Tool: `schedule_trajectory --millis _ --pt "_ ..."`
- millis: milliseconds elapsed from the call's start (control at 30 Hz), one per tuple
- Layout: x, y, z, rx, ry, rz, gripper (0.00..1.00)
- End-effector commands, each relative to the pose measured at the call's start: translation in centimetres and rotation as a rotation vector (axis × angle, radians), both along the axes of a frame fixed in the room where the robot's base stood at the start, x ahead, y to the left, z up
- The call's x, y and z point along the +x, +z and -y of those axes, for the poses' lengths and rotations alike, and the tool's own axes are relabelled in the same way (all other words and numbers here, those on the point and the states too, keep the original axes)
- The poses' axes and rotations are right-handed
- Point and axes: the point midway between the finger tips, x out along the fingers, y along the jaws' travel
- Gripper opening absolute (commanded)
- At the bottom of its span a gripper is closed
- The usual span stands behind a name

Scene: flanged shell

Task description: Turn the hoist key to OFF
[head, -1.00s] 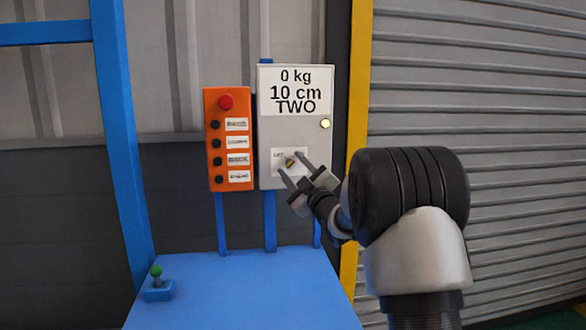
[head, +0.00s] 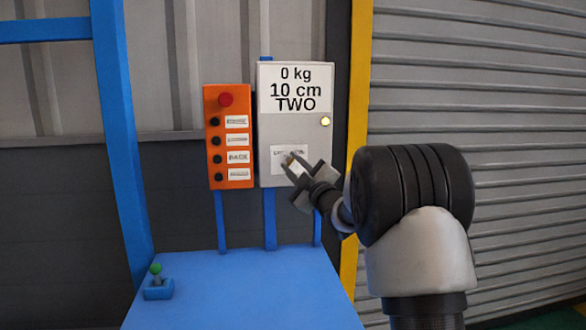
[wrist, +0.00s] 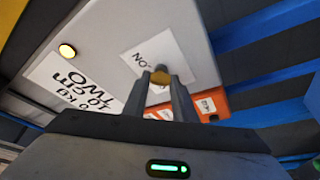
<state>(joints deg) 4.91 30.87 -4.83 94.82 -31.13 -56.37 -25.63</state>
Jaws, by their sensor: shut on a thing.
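The hoist key is a small brass-coloured key on a white label (head: 277,157) low on the grey control box (head: 263,150). In the wrist view the key (wrist: 160,82) sits between my fingertips, in front of the label. My gripper (head: 291,163) is shut on the key, and its fingers hide most of it in the head view. In the wrist view my gripper (wrist: 160,88) also covers part of the label, where "NO" shows upside down. I cannot tell which way the key points.
An orange button box (head: 229,140) with a red button and several black buttons stands just left of the grey box. A lit yellow lamp (head: 325,121) is on the grey box.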

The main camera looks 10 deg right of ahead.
Motion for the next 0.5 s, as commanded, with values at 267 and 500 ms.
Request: schedule_trajectory --millis 267,500 --pt "0.00 0.01 0.10 -0.234 0.000 0.002 0.03" --pt "0.01 0.36 0.17 -0.462 -0.001 0.002 0.03"
